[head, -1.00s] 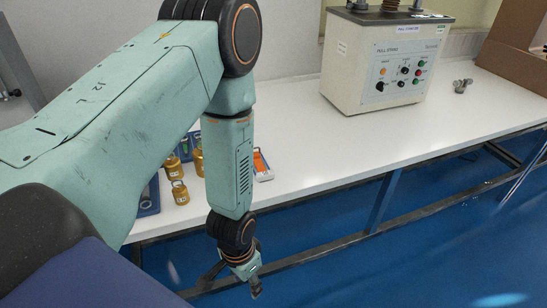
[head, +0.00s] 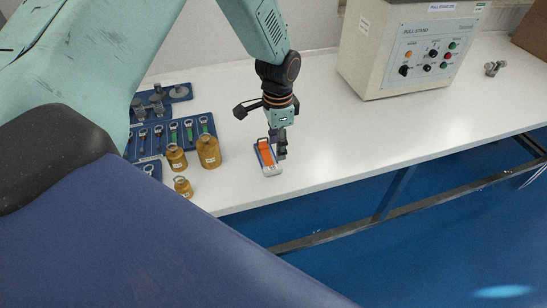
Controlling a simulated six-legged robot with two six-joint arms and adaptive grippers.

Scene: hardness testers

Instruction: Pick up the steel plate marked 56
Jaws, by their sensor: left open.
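I cannot make out a steel plate marked 56; no such number is readable. My left gripper (head: 262,126) is open above the white bench, its fingers spread wide. One finger reaches left and the other points down beside a small orange and grey device (head: 267,157) lying on the bench. I cannot tell whether that finger touches the device. Nothing shows between the fingers. My right gripper is not in view.
Several brass weights (head: 208,152) stand left of the device. Blue trays (head: 203,117) behind them hold ringed tools and grey metal pieces (head: 178,91). A large pull stand (head: 405,50) stands at the back right. The bench (head: 340,140) is clear between.

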